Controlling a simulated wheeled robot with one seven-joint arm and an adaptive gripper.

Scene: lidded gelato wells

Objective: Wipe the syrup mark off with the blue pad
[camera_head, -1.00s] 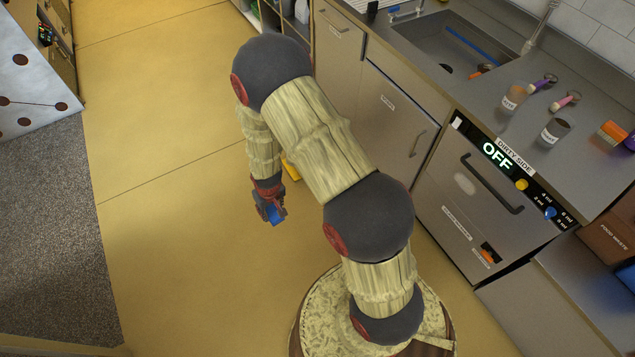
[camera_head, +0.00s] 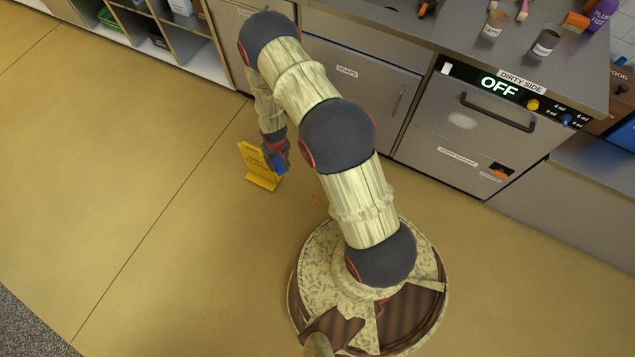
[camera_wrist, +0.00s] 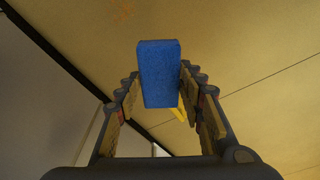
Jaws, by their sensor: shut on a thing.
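My gripper (camera_head: 274,150) is shut on the blue pad (camera_head: 279,164) and holds it in the air, beside the yellow floor sign. In the wrist view the pad (camera_wrist: 159,72) is an upright blue block between the two fingers, its far end sticking out past them. A faint orange-brown mark (camera_head: 317,198) shows on the floor, right of the sign and in front of my base; it also shows at the top of the wrist view (camera_wrist: 123,12). It may be the syrup mark. The pad is apart from it. A pale smudge (camera_head: 462,121) shows on the dishwasher door.
The yellow floor sign (camera_head: 262,167) stands close to my gripper. Behind are the cabinet fronts (camera_head: 355,85) and the dishwasher (camera_head: 452,140), its display reading OFF. Open shelves (camera_head: 180,40) stand at the back left. The floor (camera_head: 130,200) to the left is clear.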

